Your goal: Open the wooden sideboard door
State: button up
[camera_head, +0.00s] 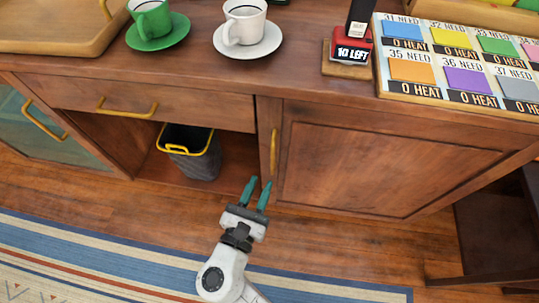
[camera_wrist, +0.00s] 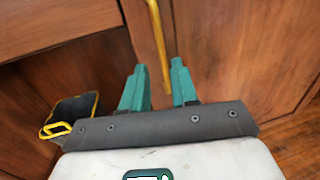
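The wooden sideboard door (camera_head: 360,165) is shut, at the right of the sideboard front. Its upright yellow handle (camera_head: 274,149) is near the door's left edge. My gripper (camera_head: 259,186) is open and empty, with teal fingers, just below and left of the handle in the head view. In the wrist view the lower part of the handle (camera_wrist: 158,40) shows between and beyond the two fingertips of my gripper (camera_wrist: 158,75). I cannot tell whether either finger touches it.
A bin with a yellow rim (camera_head: 190,152) stands in the open niche left of the door, below a shut drawer (camera_head: 150,102). Cups on saucers, a red stamp-like block (camera_head: 350,50) and a card tray (camera_head: 455,98) stand on top. A striped rug (camera_head: 120,262) lies in front.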

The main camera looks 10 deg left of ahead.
aim_at(272, 161)
jog(key=b+x, duration=0.1)
jog(key=x, duration=0.8)
jog(key=shift+s+d+b, duration=0.1)
jog(key=shift+b, duration=0.3)
grip_shut()
